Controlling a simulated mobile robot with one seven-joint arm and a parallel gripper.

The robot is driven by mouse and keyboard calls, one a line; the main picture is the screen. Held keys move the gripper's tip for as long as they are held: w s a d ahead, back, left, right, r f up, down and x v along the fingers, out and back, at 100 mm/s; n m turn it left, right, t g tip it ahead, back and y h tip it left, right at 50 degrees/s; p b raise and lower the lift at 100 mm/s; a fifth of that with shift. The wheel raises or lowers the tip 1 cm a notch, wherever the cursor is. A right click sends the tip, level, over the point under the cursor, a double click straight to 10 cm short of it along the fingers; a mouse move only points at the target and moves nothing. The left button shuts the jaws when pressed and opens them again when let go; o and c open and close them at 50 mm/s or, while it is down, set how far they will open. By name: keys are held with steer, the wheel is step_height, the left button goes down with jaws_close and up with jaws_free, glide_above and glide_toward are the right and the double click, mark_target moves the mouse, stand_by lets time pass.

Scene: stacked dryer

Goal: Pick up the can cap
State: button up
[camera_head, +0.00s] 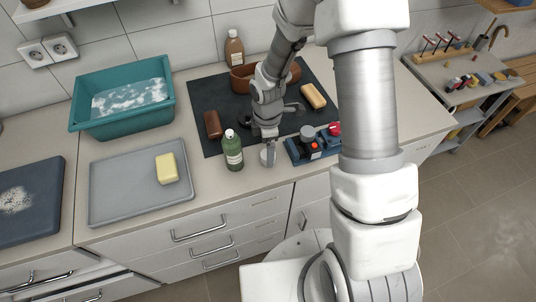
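My gripper (268,142) points down over the front part of the counter, just right of a green bottle (234,155) with a white cap. A small pale grey round piece (267,158) shows directly below the gripper, near the counter's front edge; it may be the can cap, but it is too small to be sure. Whether the fingers touch it or are closed around it cannot be made out. A grey round piece (307,132) sits on a blue block-like device (312,148) to the right, with a red round piece (334,129) behind.
A dark mat (215,98) behind the gripper holds a brown bar (213,125), a yellowish bar (313,96) and a brown pot (240,80). A grey tray (118,185) with a yellow block (167,168) and a teal tub (125,125) stand at left.

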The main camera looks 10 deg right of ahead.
steer(key=shift+f, duration=1.6)
steer(key=c, duration=1.4)
steer(key=shift+r, duration=0.1)
